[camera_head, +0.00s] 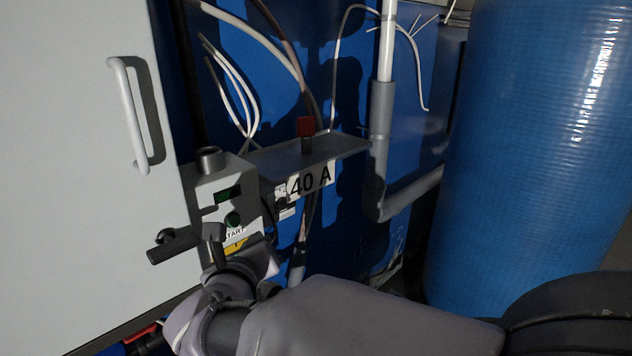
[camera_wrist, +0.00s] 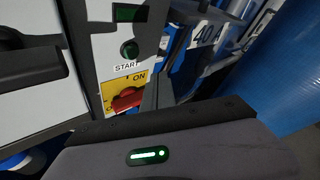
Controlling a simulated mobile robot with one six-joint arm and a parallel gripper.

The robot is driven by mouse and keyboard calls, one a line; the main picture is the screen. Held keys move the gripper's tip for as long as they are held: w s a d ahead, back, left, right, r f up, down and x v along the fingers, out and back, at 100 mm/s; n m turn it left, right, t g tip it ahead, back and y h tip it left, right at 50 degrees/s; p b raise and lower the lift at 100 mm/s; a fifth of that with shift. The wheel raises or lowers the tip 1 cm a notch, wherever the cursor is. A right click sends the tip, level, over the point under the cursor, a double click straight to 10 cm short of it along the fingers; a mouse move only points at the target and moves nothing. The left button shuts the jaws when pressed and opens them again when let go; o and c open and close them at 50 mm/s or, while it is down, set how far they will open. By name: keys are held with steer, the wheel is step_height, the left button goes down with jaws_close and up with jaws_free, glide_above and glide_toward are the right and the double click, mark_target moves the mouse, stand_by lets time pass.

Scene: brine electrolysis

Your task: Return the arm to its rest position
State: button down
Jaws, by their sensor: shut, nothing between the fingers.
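My gripper (camera_head: 214,236) is at the front of the grey control box (camera_head: 205,190), by its START label. The gripper is shut and empty. In the wrist view, its dark fingers (camera_wrist: 165,75) point at the box, just right of a red rotary switch (camera_wrist: 127,98) on a yellow plate marked ON. I cannot tell whether they touch the box. My arm comes in from the lower right of the head view, bent at the wrist. The yellow plate is mostly hidden behind my gripper in the head view.
A white cabinet door (camera_head: 75,150) with a black handle (camera_head: 170,245) is close on the left. A shelf (camera_head: 345,145) labelled 40 A holds a red-topped part (camera_head: 306,127). Grey pipe (camera_head: 380,130) and a large blue tank (camera_head: 540,150) stand to the right.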

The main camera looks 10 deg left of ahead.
steer(key=s+d+r+n+g+y, duration=0.1)
steer(key=s+d+n+g+y, duration=0.15)
steer(key=d+n, duration=0.5)
steer(key=s+d+r+n+g+y, duration=0.1)
steer(key=s+d+r+n, duration=0.1)
steer(key=s+d+n, duration=0.35)
steer(key=s+d+f+n+g+h, duration=0.1)
steer(key=s+d+f+n+g, duration=0.1)
steer(key=s+d+f+n, duration=0.2)
steer(key=s+d+f+n+g+h, duration=0.2)
steer(key=s+d+f+n+g, duration=0.1)
steer(key=s+d+f+n, duration=0.2)
steer(key=s+d+n, duration=0.2)
steer(key=s+d, duration=0.2)
steer(key=s, duration=0.2)
steer(key=shift+d+n+b, duration=0.25)
steer(key=shift+n+b, duration=0.05)
steer(key=shift+n, duration=0.1)
